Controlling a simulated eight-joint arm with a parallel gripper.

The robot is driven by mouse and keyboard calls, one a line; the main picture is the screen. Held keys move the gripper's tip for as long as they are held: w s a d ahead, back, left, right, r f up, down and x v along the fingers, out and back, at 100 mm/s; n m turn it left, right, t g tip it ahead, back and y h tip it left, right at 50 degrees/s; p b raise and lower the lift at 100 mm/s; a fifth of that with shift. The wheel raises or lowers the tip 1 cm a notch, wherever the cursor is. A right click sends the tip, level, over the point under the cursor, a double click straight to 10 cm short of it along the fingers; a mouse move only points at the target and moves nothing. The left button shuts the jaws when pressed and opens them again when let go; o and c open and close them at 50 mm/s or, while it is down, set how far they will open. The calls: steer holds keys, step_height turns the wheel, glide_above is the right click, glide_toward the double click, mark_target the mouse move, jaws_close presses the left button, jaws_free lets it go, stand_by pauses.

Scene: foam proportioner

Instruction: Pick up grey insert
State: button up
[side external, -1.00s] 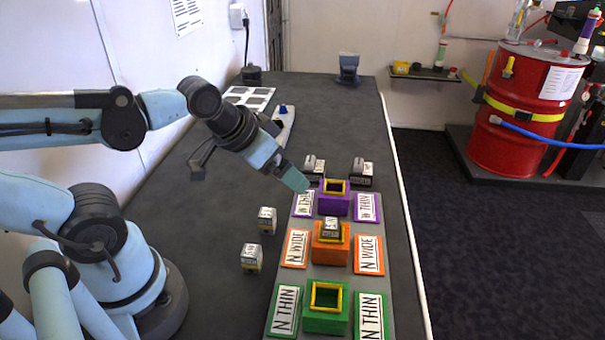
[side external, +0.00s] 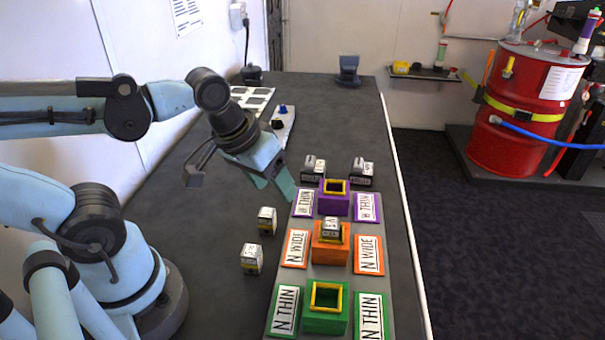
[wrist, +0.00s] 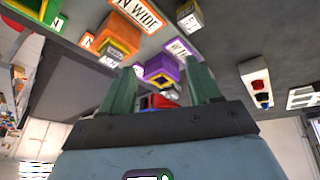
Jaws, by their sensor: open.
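Several small grey-and-white inserts with dark and yellow parts are in the side view. Two stand on the bench left of the holders: one insert (side external: 267,220) and a nearer insert (side external: 251,258). Two darker inserts (side external: 313,168) (side external: 362,173) lie behind the purple holder. Another insert (side external: 331,228) sits in the orange holder (side external: 330,255). I cannot tell which is the grey insert meant. My gripper (side external: 272,187) is open and empty above the bench, left of the purple holder. In the wrist view its fingers (wrist: 160,80) are spread apart, with an insert (wrist: 188,15) beyond them.
The purple holder (side external: 334,203) and green holder (side external: 326,318) have open yellow-rimmed tops. Label plates such as N WIDE (side external: 295,248) flank the holders. A tray with a blue knob (side external: 283,110) lies behind my gripper. The bench left of the holders has free room.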

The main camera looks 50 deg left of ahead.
mark_target(251, 251)
steer(key=s+d+n+g, duration=0.2)
steer(key=s+n+g, duration=0.3)
steer(key=s+n, duration=0.1)
steer(key=shift+s+d+f, duration=0.1)
steer(key=shift+s+f, duration=0.05)
steer(key=shift+f, duration=2.75)
steer(key=shift+s+d+f, duration=0.1)
steer(key=shift+f, duration=2.75)
steer(key=c, duration=1.1)
steer(key=shift+r, duration=0.25)
